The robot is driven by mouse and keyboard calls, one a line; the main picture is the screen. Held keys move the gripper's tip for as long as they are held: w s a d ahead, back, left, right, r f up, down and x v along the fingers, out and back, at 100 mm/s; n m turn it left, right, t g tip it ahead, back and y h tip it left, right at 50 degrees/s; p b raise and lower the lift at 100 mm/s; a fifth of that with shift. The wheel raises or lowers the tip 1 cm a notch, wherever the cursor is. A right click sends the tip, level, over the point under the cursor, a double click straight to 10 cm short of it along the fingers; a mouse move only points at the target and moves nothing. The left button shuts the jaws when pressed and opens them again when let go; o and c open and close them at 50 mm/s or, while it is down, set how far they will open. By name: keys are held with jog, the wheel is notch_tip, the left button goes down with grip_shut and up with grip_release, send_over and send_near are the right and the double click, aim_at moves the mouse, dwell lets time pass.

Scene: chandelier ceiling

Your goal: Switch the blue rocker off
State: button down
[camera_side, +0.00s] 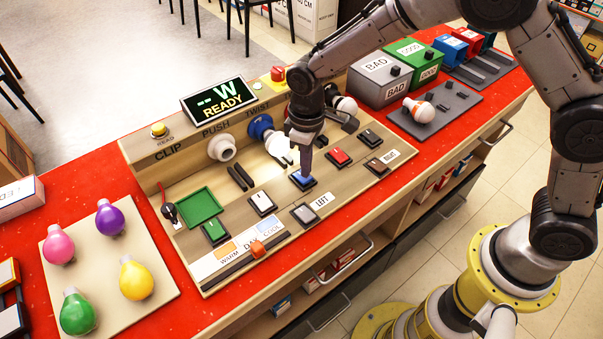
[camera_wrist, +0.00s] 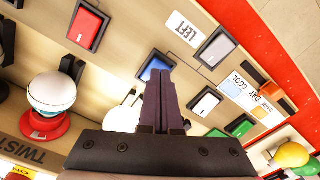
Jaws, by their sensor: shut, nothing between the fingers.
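The blue rocker (camera_side: 303,179) sits on the wooden test panel, between a white rocker and a red rocker. In the wrist view the blue rocker (camera_wrist: 157,66) shows just beyond my fingertips, its near part hidden behind them. My gripper (camera_side: 306,172) is shut and empty, pointing down with its tips right at the blue rocker. In the wrist view my gripper (camera_wrist: 158,76) overlaps the rocker's near edge. I cannot tell whether the tips touch it or which way it is tilted.
A red rocker (camera_side: 339,157), a white rocker (camera_side: 262,203), a grey rocker (camera_side: 305,214) and a green rocker (camera_side: 215,232) are close by. Bulb sockets and a READY display (camera_side: 219,99) stand behind. Coloured bulbs lie on a board (camera_side: 100,310) at left.

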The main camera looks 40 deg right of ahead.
jog(key=shift+f, duration=1)
dwell(0.5)
jog(key=shift+r, duration=3.55)
